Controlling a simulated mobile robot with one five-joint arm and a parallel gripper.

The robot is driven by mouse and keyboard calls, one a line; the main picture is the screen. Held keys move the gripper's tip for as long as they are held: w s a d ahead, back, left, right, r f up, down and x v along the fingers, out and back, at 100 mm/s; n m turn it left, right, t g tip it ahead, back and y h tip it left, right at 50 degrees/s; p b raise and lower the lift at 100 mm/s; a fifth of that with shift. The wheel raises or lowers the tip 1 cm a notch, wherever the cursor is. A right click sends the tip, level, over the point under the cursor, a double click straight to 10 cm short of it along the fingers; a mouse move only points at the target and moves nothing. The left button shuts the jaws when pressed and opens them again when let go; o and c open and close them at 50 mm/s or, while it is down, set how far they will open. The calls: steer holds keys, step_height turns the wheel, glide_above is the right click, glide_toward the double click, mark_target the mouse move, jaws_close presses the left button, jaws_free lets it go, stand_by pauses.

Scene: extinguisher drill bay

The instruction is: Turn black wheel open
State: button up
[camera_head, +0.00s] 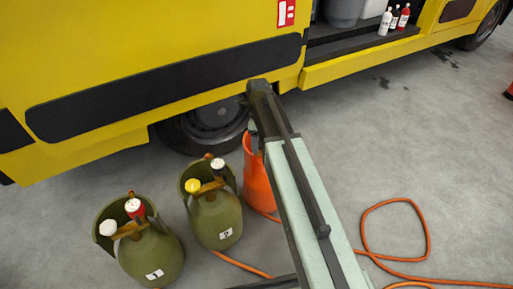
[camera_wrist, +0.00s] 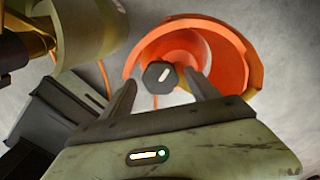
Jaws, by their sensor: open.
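The black wheel (camera_wrist: 158,77) is a small faceted knob with a white mark on its face, tilted slightly off upright in the wrist view. It sits in front of the open orange guard (camera_wrist: 245,60), which curves around it. My gripper (camera_wrist: 163,90) is open, with one finger on each side of the wheel and a gap showing to each. I cannot tell whether the fingertips reach the wheel's depth. In the head view the orange body (camera_head: 257,180) stands partly behind my arm, and its wheel is hidden.
Two olive cylinders, labelled 1 (camera_head: 150,258) and 2 (camera_head: 217,222), stand left of the orange one with coloured knobs on top. A yellow van (camera_head: 130,55) is close behind. An orange hose (camera_head: 425,235) loops on the floor at right. Open grey floor lies farther right.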

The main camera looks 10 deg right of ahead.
steer(key=shift+f, duration=0.15)
steer(key=c, duration=1.4)
steer(key=shift+o, duration=0.2)
steer(key=shift+a, duration=0.15)
